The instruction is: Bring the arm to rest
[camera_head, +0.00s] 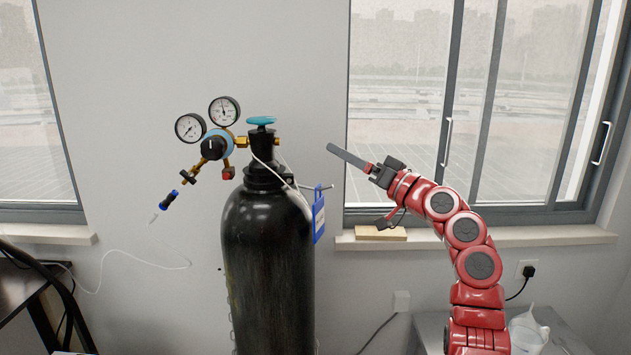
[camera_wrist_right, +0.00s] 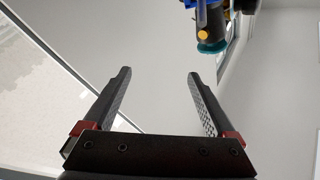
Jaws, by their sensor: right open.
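My right arm (camera_head: 466,230), red with grey joint caps, rises from the lower right in the head view. Its right gripper (camera_head: 345,154) points left and up, in front of the window and to the right of the black gas cylinder (camera_head: 268,265). In the right wrist view, the two dark fingers of my right gripper (camera_wrist_right: 158,75) stand wide apart with nothing between them. The teal valve knob (camera_wrist_right: 211,47) on the cylinder shows beyond the fingers, upper right, apart from them. My left gripper is not in view.
A regulator with two gauges (camera_head: 224,111) sits left of the turquoise valve handle (camera_head: 261,120). A blue tag (camera_head: 318,214) hangs on the cylinder's right side. A yellowish block (camera_head: 380,233) lies on the windowsill. A white container (camera_head: 528,333) stands at lower right. A dark table (camera_head: 18,287) is at left.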

